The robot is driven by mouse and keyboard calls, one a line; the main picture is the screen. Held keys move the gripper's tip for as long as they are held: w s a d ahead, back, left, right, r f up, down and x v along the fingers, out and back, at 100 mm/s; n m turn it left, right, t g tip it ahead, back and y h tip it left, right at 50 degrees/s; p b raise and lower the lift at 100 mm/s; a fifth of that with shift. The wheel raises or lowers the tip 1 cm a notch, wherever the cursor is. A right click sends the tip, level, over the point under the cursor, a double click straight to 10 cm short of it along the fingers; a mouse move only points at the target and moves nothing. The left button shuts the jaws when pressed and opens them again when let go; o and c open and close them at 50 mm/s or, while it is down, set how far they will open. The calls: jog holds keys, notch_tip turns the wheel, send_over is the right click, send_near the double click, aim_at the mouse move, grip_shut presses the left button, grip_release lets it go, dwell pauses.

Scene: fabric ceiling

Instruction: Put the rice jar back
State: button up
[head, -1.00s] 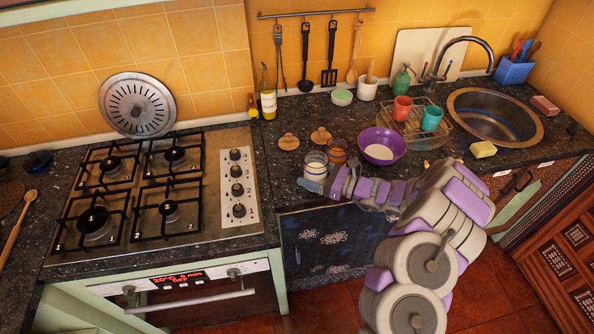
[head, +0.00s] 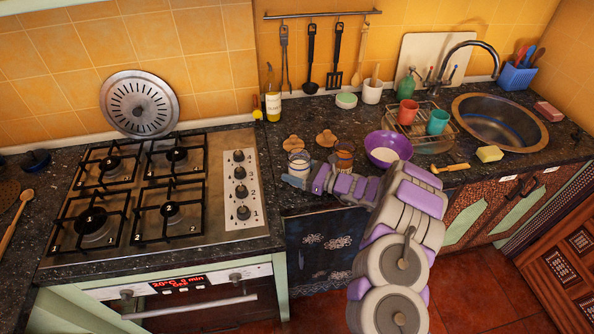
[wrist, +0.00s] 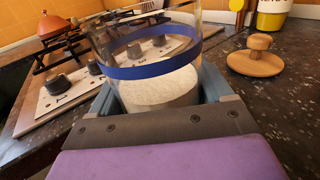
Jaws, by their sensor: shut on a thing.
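The rice jar is a clear glass jar with a blue band and white grains inside. It is in the head view (head: 299,163) at the counter's front, left of the brown jar, and fills the middle of the wrist view (wrist: 160,88). My gripper (head: 296,180) is shut around its lower part, with a finger on each side in the wrist view (wrist: 165,100). The jar looks upright and open at the top. Its base is hidden by my gripper, so I cannot tell whether it touches the counter.
A jar with brown contents (head: 344,155) stands to the right. Two wooden lids (head: 293,144) (head: 326,138) lie behind. A purple bowl (head: 388,147) is further right. The gas hob (head: 222,215) is to the left. A strip of dark counter (head: 275,165) between hob and jar is clear.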

jog(key=o, duration=1)
jog(key=shift+o, duration=0.7)
jog(key=shift+d, duration=0.2)
jog(key=shift+d+r, duration=0.15)
jog(key=shift+d, duration=0.5)
jog(key=shift+s+d, duration=0.1)
jog(key=p+v, duration=0.2)
jog(key=v, duration=0.9)
jog(key=shift+d, duration=0.15)
jog(key=shift+a, duration=0.3)
